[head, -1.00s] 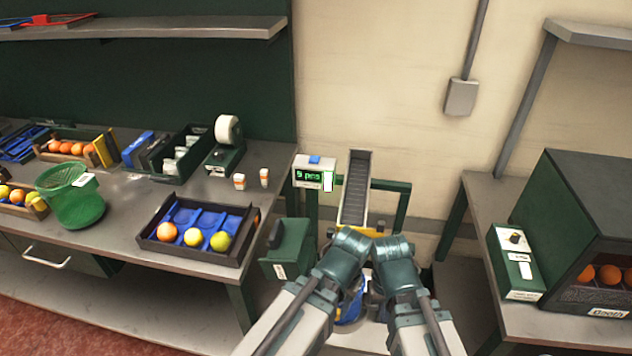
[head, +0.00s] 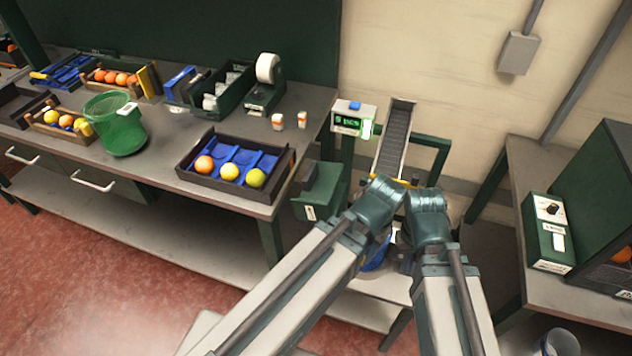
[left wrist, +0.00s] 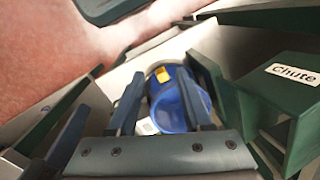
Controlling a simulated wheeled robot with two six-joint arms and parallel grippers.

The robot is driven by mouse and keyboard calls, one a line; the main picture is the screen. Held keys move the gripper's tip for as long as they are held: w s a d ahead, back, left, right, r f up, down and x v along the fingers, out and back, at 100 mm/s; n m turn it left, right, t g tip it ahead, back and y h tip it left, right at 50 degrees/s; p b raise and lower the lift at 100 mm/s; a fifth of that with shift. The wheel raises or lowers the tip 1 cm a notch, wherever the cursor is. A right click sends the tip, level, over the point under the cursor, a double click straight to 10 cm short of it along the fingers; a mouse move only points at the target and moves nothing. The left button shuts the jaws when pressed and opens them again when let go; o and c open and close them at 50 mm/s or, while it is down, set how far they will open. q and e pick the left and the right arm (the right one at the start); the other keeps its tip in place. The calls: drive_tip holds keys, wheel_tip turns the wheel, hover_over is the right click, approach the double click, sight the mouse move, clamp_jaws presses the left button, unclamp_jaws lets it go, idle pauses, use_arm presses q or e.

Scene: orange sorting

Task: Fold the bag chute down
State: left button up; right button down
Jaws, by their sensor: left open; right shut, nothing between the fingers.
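A ribbed grey chute (head: 395,138) slopes down behind my wrists in the head view. A green box (head: 320,190) stands left of it; a green box labelled "Chute" (left wrist: 293,75) shows at the right in the left wrist view. A blue rounded part (head: 375,256) is below my wrists; in the left wrist view a blue part (left wrist: 170,108) with a yellow tab lies beyond and between my left fingers. My left gripper (left wrist: 160,82) is open; I cannot tell whether it touches the blue part. My right gripper (head: 404,262) is shut and empty, mostly hidden beneath its wrist.
A green-lit display box (head: 349,122) stands left of the chute. A tray (head: 238,188) with several fruits sits on the left bench, near a green basket (head: 121,140). A control box (head: 550,240) stands on the right bench. Red floor at lower left is clear.

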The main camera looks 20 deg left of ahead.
use_arm(q)
drive_tip(key=shift+o, duration=0.2)
idle(0.3)
wheel_tip(320, 180, up, 22)
drive_tip(key=n+h+p, duration=0.3)
drive_tip(key=n+p, duration=0.1)
drive_tip(key=p, duration=1.8)
hover_over(310, 169)
drive_tip(key=a, duration=0.2)
drive_tip(key=f+b, duration=0.4)
drive_tip(key=d+f+b, duration=0.1)
drive_tip(key=f+b, duration=0.4)
drive_tip(key=d+f+b, duration=0.1)
drive_tip(key=f+b, duration=0.4)
clamp_jaws()
